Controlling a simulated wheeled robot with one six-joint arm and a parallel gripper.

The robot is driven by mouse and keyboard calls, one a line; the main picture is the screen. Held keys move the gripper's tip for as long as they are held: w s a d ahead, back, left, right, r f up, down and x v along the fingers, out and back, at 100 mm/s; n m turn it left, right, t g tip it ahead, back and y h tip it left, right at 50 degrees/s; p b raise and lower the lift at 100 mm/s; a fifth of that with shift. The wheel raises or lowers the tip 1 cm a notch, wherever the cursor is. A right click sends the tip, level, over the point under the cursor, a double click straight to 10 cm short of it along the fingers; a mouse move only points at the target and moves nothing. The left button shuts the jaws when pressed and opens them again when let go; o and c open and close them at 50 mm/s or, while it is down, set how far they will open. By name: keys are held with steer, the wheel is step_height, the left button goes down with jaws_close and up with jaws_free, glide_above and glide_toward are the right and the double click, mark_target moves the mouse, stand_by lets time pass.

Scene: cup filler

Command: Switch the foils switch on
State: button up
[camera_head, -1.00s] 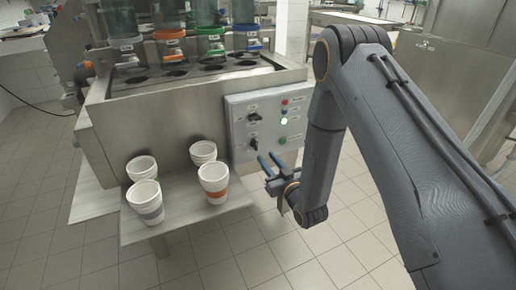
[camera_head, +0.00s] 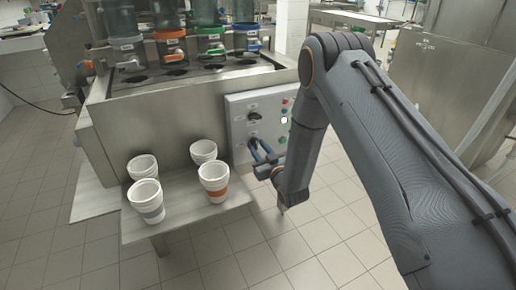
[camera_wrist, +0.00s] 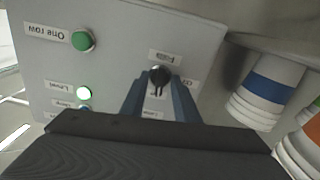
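The foils switch is a black rotary knob (camera_wrist: 160,76) under a label that appears to read "Foils" in the wrist view. In the head view it seems to be the lower of two knobs on the grey control panel (camera_head: 236,128), partly hidden by my fingers. My gripper (camera_head: 260,150) is at the panel's lower part. In the wrist view my gripper (camera_wrist: 158,98) is open, with one blue finger on each side of the knob. I cannot tell whether the fingers touch it. The knob's set position is hard to read.
The upper knob (camera_head: 254,116) sits above on the panel. A lit white-green lamp (camera_wrist: 84,93) and a green button (camera_wrist: 83,40) are beside the switch. Several white cups, one with an orange band (camera_head: 214,190), stand on the metal shelf (camera_head: 180,228) left of my gripper.

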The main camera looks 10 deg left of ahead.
jaws_close()
steer(key=shift+m, duration=0.6)
jaws_free()
